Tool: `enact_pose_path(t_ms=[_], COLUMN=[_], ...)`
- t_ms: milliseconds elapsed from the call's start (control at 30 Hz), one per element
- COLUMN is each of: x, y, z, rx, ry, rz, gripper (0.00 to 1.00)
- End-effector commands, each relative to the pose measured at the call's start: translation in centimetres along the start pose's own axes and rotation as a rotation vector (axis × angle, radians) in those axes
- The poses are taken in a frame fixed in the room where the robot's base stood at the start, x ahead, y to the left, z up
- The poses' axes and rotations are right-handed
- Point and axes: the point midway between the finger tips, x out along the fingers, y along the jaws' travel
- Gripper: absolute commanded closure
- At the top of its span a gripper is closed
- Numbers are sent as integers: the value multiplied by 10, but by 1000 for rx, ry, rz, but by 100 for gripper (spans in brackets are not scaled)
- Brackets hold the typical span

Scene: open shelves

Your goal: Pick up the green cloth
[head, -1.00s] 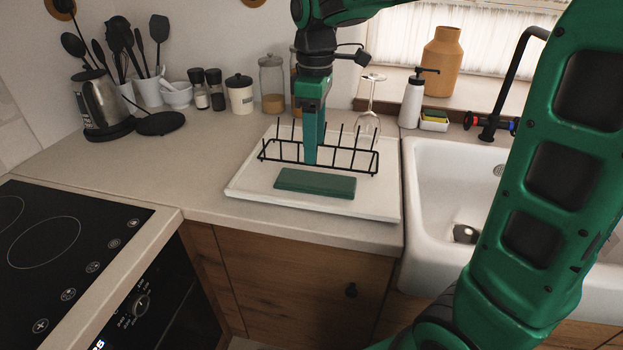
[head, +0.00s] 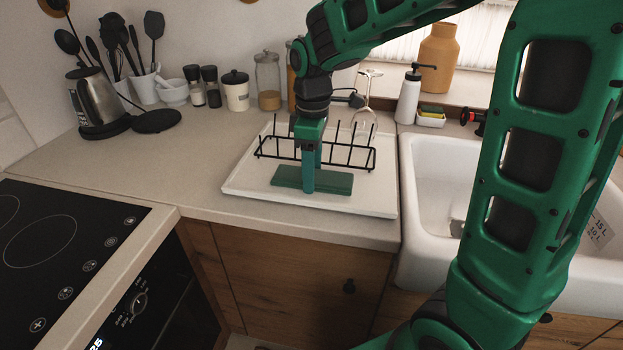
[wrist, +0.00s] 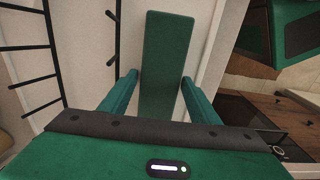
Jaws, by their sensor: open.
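The green cloth (head: 335,184) is a flat, folded dark green rectangle lying on the white tray (head: 240,186), in front of the black wire rack. My gripper (head: 308,188) points down over the cloth and hides its middle in the head view. In the wrist view the cloth (wrist: 168,60) runs lengthwise between the two spread fingers of my gripper (wrist: 160,88). The fingers are open, one on each side of the cloth, with gaps between. I cannot tell whether the fingertips reach down to the tray.
The black wire rack (head: 270,154) stands close behind the cloth, with a wine glass (head: 366,95) at its far right. It also shows in the wrist view (wrist: 52,45). The white sink (head: 420,165) is to the right. The counter (head: 160,180) left of the tray is clear.

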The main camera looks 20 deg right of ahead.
Motion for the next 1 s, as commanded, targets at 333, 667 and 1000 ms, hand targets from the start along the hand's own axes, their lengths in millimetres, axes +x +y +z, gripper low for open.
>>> enact_pose_path(t_ms=[333,667,1000], x=[0,-10,-54], y=[0,1,-14], z=[0,0,-14], rx=[0,1,-3], ry=[0,1,2], rz=[0,1,2], gripper=[74,74,74])
